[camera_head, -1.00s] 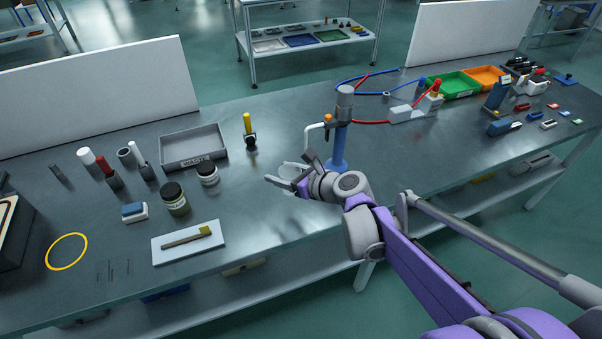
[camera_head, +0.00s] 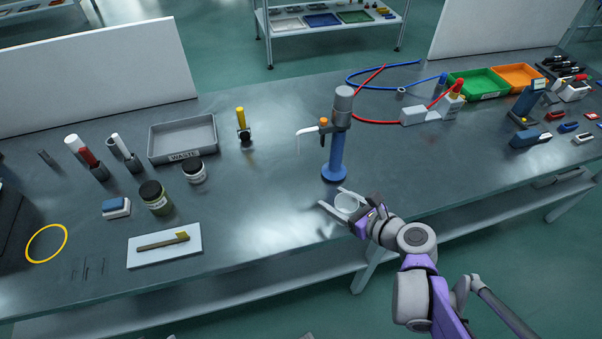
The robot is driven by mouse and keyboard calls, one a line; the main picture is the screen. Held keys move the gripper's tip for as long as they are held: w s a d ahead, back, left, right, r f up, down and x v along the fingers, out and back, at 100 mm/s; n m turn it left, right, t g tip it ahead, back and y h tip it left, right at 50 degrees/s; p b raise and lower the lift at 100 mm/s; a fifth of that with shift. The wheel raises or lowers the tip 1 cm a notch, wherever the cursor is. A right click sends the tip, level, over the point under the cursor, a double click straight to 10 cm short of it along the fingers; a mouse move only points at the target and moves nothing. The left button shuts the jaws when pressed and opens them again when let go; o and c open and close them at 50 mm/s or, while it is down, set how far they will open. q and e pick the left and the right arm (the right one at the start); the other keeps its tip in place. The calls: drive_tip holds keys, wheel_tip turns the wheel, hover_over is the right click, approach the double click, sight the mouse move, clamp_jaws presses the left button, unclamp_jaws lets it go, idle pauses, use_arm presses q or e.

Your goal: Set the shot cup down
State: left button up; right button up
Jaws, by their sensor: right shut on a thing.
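The shot cup (camera_head: 346,203) is a small pale, round cup. My right gripper (camera_head: 338,204) is shut on it, with one finger on each side. The cup is near the front of the grey bench, in front of the blue foot of the dispenser column. Whether its base touches the bench top I cannot tell. My left gripper is not in view.
The blue dispenser column (camera_head: 337,140) with a spout stands just behind the cup. The bench (camera_head: 265,215) left of the gripper is clear.

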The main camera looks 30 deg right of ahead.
drive_tip(key=b, duration=0.2)
hover_over(292, 176)
drive_tip(key=shift+s+d, duration=0.15)
drive_tip(key=shift+s, duration=0.2)
drive_tip(key=f, duration=0.1)
drive_tip(key=w+f, duration=0.1)
drive_tip(key=f, duration=0.1)
drive_tip(key=shift+b, duration=0.35)
drive_tip(key=shift+s+f, duration=0.1)
drive_tip(key=shift+f, duration=0.15)
drive_tip(key=shift+f, duration=0.2)
drive_tip(key=o, duration=1.3)
drive_tip(key=shift+r, duration=0.1)
